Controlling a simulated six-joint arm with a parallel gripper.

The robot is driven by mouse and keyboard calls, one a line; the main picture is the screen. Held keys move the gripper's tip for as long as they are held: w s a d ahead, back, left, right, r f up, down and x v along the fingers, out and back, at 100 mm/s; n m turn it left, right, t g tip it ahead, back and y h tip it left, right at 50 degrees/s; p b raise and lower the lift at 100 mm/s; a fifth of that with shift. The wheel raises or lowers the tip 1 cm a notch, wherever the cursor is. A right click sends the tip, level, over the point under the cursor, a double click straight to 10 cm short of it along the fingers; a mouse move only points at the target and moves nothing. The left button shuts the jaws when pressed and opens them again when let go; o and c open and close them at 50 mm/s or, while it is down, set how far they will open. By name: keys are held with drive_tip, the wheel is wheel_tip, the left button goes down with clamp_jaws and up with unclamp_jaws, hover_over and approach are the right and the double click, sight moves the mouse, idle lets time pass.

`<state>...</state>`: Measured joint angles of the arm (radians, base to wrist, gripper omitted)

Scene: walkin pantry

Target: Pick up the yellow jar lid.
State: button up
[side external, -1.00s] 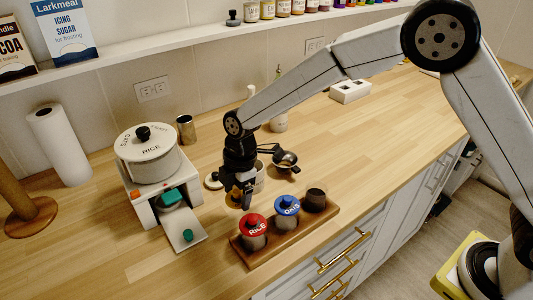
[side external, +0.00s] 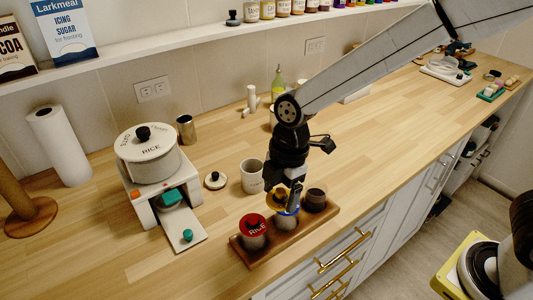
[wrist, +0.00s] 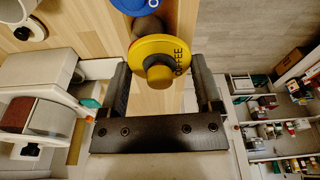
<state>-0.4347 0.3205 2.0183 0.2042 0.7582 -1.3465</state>
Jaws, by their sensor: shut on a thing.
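The yellow jar lid (wrist: 160,48), marked COFFEE and with a round knob, sits between the two fingers of my gripper (wrist: 162,85) in the wrist view. My gripper is shut on it. The blue lid also shows at the top of the wrist view (wrist: 135,5). An open dark jar (side external: 315,198) without a lid stands at the rack's right end.
The wooden rack (side external: 268,256) also holds a jar with a red RICE lid (side external: 253,225). A white mug (side external: 251,178) and a round pale lid with a dark knob (side external: 215,181) stand behind. A white appliance (side external: 150,190) is at left. The counter at right is mostly clear.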

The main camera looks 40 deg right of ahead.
drive_tip(key=shift+s, duration=0.2)
drive_tip(key=shift+d, duration=0.1)
idle(0.4)
drive_tip(key=shift+w+d+r, duration=0.1)
drive_tip(key=shift+w+d, duration=0.15)
drive_tip(key=shift+d, duration=0.25)
drive_tip(key=w+d+r, duration=0.1)
drive_tip(key=w+d, duration=0.1)
drive_tip(key=d, duration=0.9)
drive_tip(key=shift+d, duration=0.25)
drive_tip(key=shift+f, duration=0.1)
drive_tip(key=shift+f, duration=3)
drive_tip(key=shift+f, duration=0.55)
